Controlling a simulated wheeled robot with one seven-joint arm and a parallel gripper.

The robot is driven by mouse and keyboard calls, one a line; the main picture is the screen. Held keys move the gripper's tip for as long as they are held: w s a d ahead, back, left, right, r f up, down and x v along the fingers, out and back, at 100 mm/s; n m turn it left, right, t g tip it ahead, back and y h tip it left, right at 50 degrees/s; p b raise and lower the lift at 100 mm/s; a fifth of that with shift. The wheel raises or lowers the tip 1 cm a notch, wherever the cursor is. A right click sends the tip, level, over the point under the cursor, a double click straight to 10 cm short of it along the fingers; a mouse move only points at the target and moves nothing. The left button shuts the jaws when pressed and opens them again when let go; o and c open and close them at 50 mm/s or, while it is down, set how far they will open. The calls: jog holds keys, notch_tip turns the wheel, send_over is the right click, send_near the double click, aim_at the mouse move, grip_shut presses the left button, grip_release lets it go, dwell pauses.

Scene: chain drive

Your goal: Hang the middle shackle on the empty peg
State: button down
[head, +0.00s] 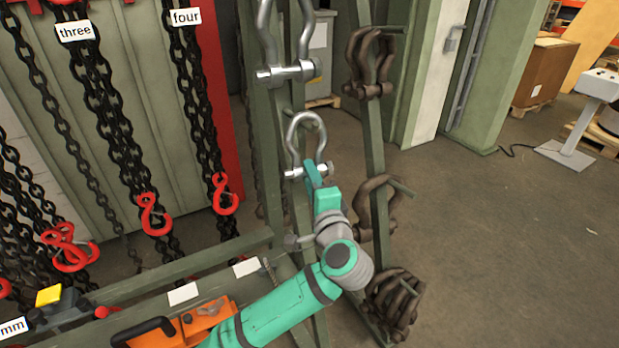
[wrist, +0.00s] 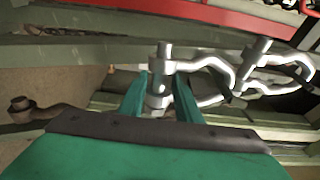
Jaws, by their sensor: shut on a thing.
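The middle silver shackle (head: 294,132) is at mid height on the green rack, bow up and pin down. A short peg (head: 313,118) shows at its bow; I cannot tell whether the bow rests on it. My gripper (head: 314,172) is shut on the right end of its pin. In the wrist view my gripper (wrist: 160,95) has its two fingers on either side of the pin end of the silver shackle (wrist: 205,63). A larger silver shackle (head: 287,72) hangs above. A silver end (head: 293,241) shows below, mostly hidden by my arm. I cannot make out an empty peg.
Black chains (head: 100,85) with red hooks (head: 153,215) hang at left.

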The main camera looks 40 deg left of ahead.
jog(key=shift+r, duration=0.1)
jog(key=c, duration=1.2)
grip_release()
jog(key=v, duration=1.1)
